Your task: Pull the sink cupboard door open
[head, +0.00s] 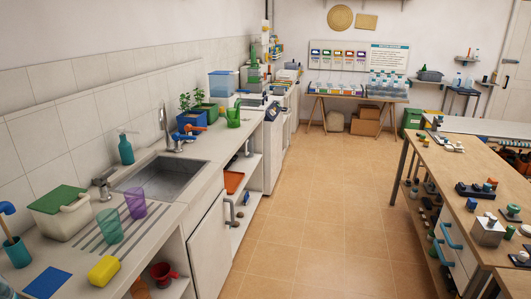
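The sink cupboard door (208,252) is a pale, flat panel in the front of the left counter, under the sink (162,178). It looks flush with the counter front. Its upright grey bar handle (230,214) is near the door's right edge. The lower part of the door runs toward the bottom of the picture. My gripper does not show in the head view.
Open shelves flank the door, with an orange tray (233,181) to the right and a red cup (163,274) to the left. A wooden workbench (480,165) stands at right. The tiled floor (320,215) between is clear.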

